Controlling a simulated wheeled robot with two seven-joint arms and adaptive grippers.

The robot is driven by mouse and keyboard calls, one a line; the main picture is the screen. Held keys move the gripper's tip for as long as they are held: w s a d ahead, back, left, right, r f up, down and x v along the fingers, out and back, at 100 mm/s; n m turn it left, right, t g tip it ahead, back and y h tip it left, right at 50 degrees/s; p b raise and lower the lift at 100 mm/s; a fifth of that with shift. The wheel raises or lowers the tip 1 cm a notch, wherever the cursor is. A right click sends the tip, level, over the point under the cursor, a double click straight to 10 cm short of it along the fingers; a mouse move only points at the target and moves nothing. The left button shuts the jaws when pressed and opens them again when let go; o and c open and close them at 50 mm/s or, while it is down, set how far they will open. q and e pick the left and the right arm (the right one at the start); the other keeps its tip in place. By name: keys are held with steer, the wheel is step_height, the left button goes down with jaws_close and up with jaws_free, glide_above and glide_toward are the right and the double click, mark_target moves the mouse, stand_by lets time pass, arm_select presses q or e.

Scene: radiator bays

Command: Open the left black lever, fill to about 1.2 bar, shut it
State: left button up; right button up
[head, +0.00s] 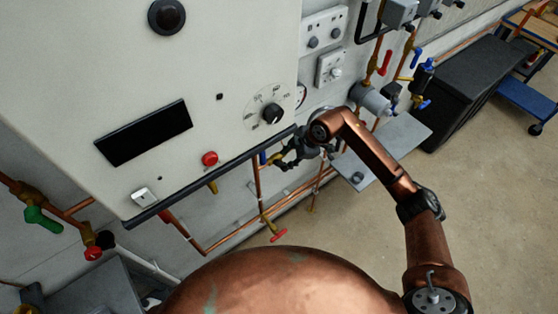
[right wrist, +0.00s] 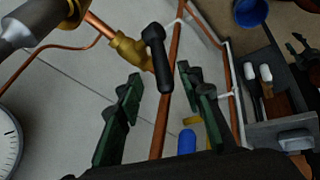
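In the right wrist view, a black lever (right wrist: 156,56) sits on a brass valve (right wrist: 130,50) on a copper pipe. My right gripper (right wrist: 160,85) is open, with its dark green fingers on either side of the lever's line. I cannot tell whether either finger touches the lever. In the head view, my right gripper (head: 283,158) is under the right edge of the white boiler casing and hides the lever. A white pressure gauge (right wrist: 8,142) is cut off at the left edge of the wrist view; its reading is unclear. My left gripper is not in view.
The white boiler casing (head: 225,60) with a dial (head: 271,112) and a red button (head: 210,158) fills the upper left. Below it are copper pipes, a red lever (head: 279,235) and a green lever (head: 42,220). A grey shelf (head: 400,138) lies beside my right arm.

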mark_target(280, 164)
steer(key=x, duration=0.5)
steer(key=shift+f+p, duration=0.1)
steer(key=shift+p, duration=0.25)
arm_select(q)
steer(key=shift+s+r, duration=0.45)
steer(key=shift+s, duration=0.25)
arm_select(e)
steer(key=shift+a+f, duration=0.35)
steer(key=shift+f, duration=0.25)
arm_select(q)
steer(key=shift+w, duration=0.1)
arm_select(e)
steer(key=shift+c, duration=0.3)
steer(key=shift+c, duration=0.8)
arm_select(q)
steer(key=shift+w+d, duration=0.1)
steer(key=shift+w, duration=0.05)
arm_select(e)
jaws_close()
